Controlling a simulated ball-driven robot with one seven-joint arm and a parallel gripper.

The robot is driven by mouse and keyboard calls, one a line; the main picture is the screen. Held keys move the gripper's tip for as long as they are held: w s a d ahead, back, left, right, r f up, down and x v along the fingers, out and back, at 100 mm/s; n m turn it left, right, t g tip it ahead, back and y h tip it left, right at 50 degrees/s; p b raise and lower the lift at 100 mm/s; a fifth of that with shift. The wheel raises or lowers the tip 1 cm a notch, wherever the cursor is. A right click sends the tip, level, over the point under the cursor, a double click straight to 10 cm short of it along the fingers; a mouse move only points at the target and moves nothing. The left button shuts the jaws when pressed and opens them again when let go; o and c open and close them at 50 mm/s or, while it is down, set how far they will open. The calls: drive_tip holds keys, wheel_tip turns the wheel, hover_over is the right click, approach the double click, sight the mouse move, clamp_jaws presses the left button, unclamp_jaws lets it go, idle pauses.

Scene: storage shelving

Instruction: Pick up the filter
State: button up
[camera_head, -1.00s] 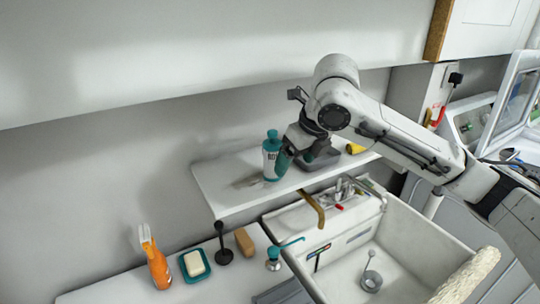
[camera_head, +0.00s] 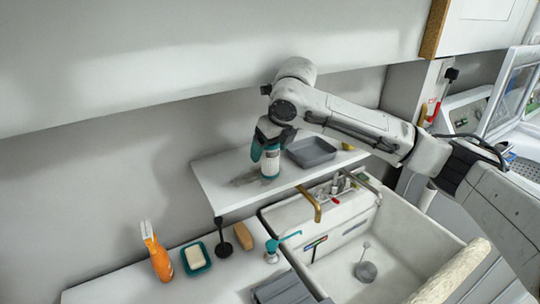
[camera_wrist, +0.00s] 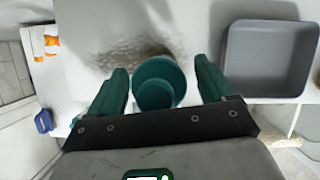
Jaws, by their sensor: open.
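The filter appears to be the white cylinder with a teal top (camera_head: 270,163) standing upright on the wall shelf (camera_head: 228,197). In the wrist view I see its round teal top (camera_wrist: 158,78) from above. My gripper (camera_head: 264,146) is directly over it, pointing down. Its two green fingers (camera_wrist: 161,88) are open, one on each side of the teal top, with a gap on both sides. The gripper partly hides the top of the filter in the head view.
A grey tray (camera_head: 312,152) sits just right of the filter on the shelf. A yellow object (camera_head: 348,146) is beyond it.

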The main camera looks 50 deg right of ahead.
drive_tip(key=c, duration=1.1)
drive_tip(key=shift+r, duration=0.1)
drive_tip(key=shift+c, duration=0.2)
